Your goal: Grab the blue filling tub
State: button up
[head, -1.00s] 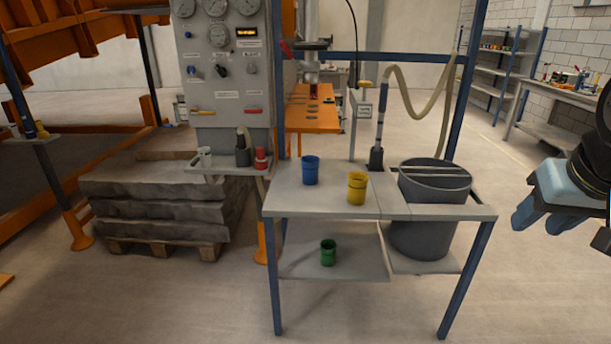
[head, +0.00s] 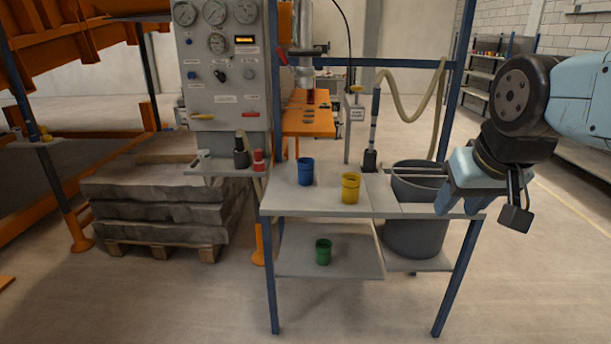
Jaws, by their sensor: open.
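The blue filling tub (head: 305,172) stands upright on the grey top of the blue-legged stand (head: 283,202), towards its left back. A yellow tub (head: 350,188) stands just to its right and nearer to me. My gripper (head: 442,204) is in front of the right end of the stand top, well to the right of the blue tub and apart from it.
A green tub (head: 323,252) sits on the lower shelf. A large grey bin (head: 415,235) stands at the stand's right, partly behind my gripper. A hose (head: 397,85) hangs behind. A control panel (head: 222,75) and a side shelf with small containers (head: 222,169) are at left.

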aim_at(306, 172)
jog(key=u, duration=0.05)
jog(key=i, duration=1)
jog(key=z, duration=0.05)
